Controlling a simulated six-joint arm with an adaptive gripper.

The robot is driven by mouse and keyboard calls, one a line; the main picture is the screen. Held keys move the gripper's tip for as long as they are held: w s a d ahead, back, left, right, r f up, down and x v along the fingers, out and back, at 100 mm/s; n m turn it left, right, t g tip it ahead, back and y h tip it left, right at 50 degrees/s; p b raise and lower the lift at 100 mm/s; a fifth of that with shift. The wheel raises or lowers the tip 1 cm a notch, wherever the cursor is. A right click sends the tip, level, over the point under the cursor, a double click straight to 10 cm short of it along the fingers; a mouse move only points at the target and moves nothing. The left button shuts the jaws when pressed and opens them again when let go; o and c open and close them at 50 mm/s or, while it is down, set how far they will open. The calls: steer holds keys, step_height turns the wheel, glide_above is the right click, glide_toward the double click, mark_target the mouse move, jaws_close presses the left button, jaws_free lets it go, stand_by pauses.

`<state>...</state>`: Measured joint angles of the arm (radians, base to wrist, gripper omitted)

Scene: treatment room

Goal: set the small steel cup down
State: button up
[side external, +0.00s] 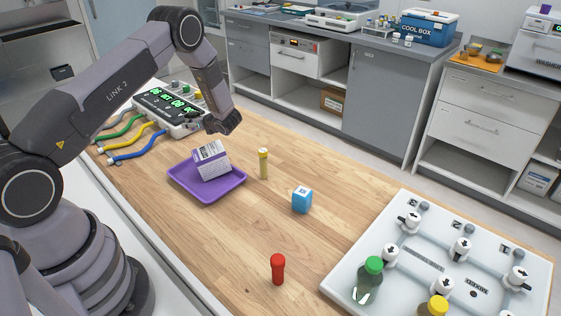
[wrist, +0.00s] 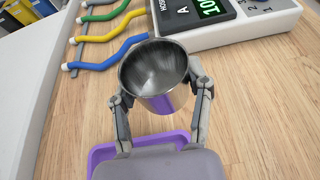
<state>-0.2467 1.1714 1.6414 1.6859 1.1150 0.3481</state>
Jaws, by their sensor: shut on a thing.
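The small steel cup (wrist: 158,75) shows in the wrist view, with its open mouth facing the camera and its inside empty. My gripper (wrist: 163,92) is shut on it, with one finger on each side of its wall. In the side external view my gripper (side external: 222,122) is over the table behind the purple tray, near the monitor device. The cup cannot be made out there. Whether its base touches the wood cannot be told.
The purple tray (side external: 207,195) holds a tilted white and purple box (side external: 211,162). The monitor (side external: 168,108) with coloured cables is close by. A white valve board (side external: 440,255) lies right.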

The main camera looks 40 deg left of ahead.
steer(key=w+a+f, duration=0.1)
steer(key=w+f, duration=0.1)
steer(key=w+a+f, duration=0.1)
steer(key=f, duration=0.1)
steer(key=w+a+f, duration=0.1)
steer(key=w+f, duration=0.1)
steer(key=shift+w+a+f, duration=0.3)
steer(key=shift+w+a, duration=0.05)
steer(key=shift+w+f, duration=0.1)
steer(key=shift+f, duration=1.55)
steer(key=o, duration=1.1)
steer(key=shift+f, duration=0.15)
